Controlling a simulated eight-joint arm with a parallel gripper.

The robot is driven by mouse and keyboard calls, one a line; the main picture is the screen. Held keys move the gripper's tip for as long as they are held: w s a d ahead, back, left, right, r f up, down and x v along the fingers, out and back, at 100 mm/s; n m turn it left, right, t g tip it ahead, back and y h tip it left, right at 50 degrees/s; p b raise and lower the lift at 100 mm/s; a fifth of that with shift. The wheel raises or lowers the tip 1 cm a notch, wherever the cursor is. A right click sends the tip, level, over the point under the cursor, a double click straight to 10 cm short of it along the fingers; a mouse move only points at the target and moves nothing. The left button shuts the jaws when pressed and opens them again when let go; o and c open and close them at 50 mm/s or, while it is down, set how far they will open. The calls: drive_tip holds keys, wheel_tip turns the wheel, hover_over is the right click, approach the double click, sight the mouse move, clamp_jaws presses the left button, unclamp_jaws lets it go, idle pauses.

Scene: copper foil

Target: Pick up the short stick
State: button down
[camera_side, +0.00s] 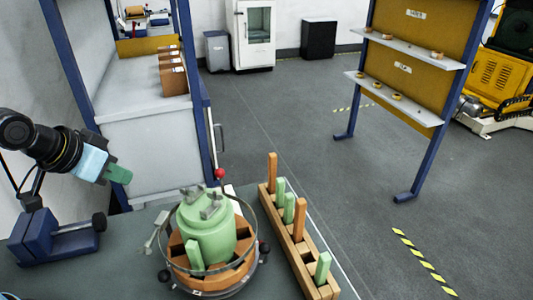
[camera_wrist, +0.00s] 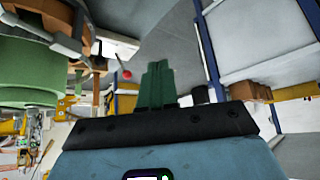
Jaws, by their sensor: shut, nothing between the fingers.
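A long wooden rack (camera_side: 313,277) holds upright sticks in a row. Two are orange-brown, one at the far end (camera_side: 272,168) and one nearer the front (camera_side: 299,219). Green sticks stand between them (camera_side: 281,189) (camera_side: 289,208), and another green stick (camera_side: 323,268) stands near the front end. My gripper (camera_side: 119,175) is at the left, well away from the rack. Its green fingers (camera_wrist: 158,84) are shut and empty.
A green lidded pot (camera_side: 208,232) sits inside a wooden ring (camera_side: 230,275) with a metal hoop, between my gripper and the rack. A red ball knob (camera_side: 219,173) rises behind it. A blue stand (camera_side: 62,238) is at the left.

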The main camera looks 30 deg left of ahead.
drive_tip(key=c, duration=1)
unclamp_jaws()
drive_tip(key=w+d+r+m+g+h, duration=0.1)
drive_tip(key=w+d+r+m+g, duration=0.3)
drive_tip(key=w+d+r, duration=0.6)
drive_tip(key=m+g+y, duration=0.1)
drive_tip(key=m+g, duration=0.2)
drive_tip(key=m, duration=0.2)
approach(292, 194)
drive_tip(key=f, duration=0.6)
drive_tip(key=shift+w, duration=0.3)
drive_tip(key=shift+s+f, duration=0.15)
drive_tip(key=shift+f, duration=1.15)
drive_tip(key=shift+s+f, duration=0.1)
drive_tip(key=shift+f, duration=1.25)
